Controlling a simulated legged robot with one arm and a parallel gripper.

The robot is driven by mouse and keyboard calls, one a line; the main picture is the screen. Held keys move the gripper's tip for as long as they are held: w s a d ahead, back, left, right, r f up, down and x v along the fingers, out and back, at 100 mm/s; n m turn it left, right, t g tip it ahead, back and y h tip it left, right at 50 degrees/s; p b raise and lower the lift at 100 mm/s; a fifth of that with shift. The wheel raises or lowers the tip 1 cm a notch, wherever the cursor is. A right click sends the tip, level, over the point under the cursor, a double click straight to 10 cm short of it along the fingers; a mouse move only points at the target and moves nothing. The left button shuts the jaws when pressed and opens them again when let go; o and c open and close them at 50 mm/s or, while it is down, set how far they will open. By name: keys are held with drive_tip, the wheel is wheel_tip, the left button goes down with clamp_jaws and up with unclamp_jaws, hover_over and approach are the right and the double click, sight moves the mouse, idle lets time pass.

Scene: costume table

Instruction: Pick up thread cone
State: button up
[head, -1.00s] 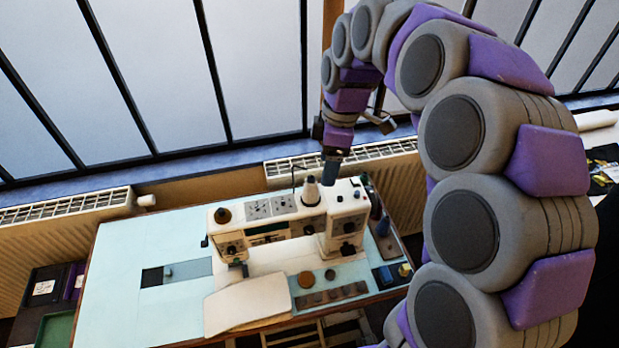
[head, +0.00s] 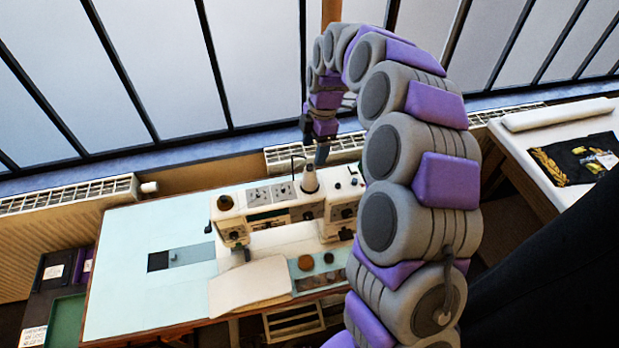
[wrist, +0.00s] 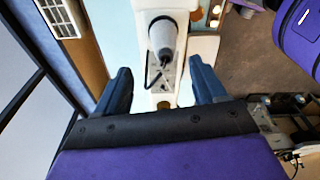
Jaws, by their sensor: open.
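The thread cone (head: 310,180) is a pale grey cone standing upright on top of the white sewing machine (head: 283,207). In the wrist view the thread cone (wrist: 163,40) shows at the top centre, with its narrow dark tip towards me. My gripper (head: 320,154) hangs just above the cone and slightly to its right in the head view. In the wrist view my gripper (wrist: 161,76) is open and empty, with one dark finger on each side. The cone lies ahead of the gap between the fingertips, and I see no contact.
The sewing machine stands on a pale blue table (head: 125,270). A radiator (head: 70,200) and tall windows run behind it. A white table (head: 550,140) with dark cloth is at the right. The left part of the blue table is mostly bare.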

sight(310, 165)
drive_tip(key=f, duration=0.3)
drive_tip(key=shift+s+a+f, duration=0.15)
drive_tip(key=shift+a+f, duration=0.15)
drive_tip(key=f, duration=0.3)
drive_tip(key=s+a+f, duration=0.1)
drive_tip(key=shift+f+b, duration=0.25)
drive_tip(key=shift+b, duration=0.15)
drive_tip(key=shift+f, duration=0.25)
drive_tip(key=shift+c, duration=0.5)
drive_tip(key=c, duration=1)
drive_tip(key=shift+r, duration=0.15)
wheel_tip(310, 165, up, 10)
drive_tip(key=shift+f+p, duration=0.1)
drive_tip(key=shift+p, duration=0.35)
